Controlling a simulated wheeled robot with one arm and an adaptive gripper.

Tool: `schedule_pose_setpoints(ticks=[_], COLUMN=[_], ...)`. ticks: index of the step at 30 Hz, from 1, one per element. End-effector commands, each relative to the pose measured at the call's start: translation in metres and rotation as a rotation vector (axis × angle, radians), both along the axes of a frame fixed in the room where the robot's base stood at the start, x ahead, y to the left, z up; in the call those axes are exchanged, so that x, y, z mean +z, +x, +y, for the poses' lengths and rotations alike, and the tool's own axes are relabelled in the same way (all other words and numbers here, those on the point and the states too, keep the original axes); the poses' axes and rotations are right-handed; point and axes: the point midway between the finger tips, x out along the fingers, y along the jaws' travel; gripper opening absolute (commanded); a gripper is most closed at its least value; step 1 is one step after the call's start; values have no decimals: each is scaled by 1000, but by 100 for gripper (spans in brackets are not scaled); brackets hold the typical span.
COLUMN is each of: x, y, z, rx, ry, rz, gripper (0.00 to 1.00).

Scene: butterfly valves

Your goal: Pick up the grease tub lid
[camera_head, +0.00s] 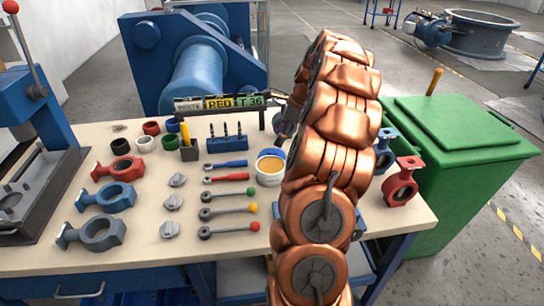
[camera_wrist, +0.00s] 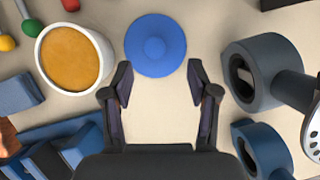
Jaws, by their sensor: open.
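The grease tub lid (camera_wrist: 155,45) is a flat blue disc with a raised round knob in its middle. It lies on the table in the wrist view, just beyond my fingertips and roughly centred between them. My gripper (camera_wrist: 158,82) is open and empty, with one finger to each side of the lid's near edge. The white grease tub (camera_wrist: 73,57), filled with orange-brown grease, stands uncovered left of the lid, close to my left finger. The tub also shows in the head view (camera_head: 270,166).
A dark grey valve body (camera_wrist: 265,72) stands right of the lid, with a blue valve body (camera_wrist: 262,150) nearer my gripper. Levers with coloured knobs (camera_head: 228,194) lie left of the tub in the head view. A green bin (camera_head: 460,140) stands beyond the table's right edge.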

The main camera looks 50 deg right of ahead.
Motion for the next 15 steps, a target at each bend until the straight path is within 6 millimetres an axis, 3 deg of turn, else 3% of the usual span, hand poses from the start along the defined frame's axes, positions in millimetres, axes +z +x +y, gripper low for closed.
schedule_pose_setpoints(ticks=[8,15], x=[-15,-43], y=[3,10], z=[8,20], rx=[3,5], ry=[1,2], rz=[1,3], gripper=[59,59])
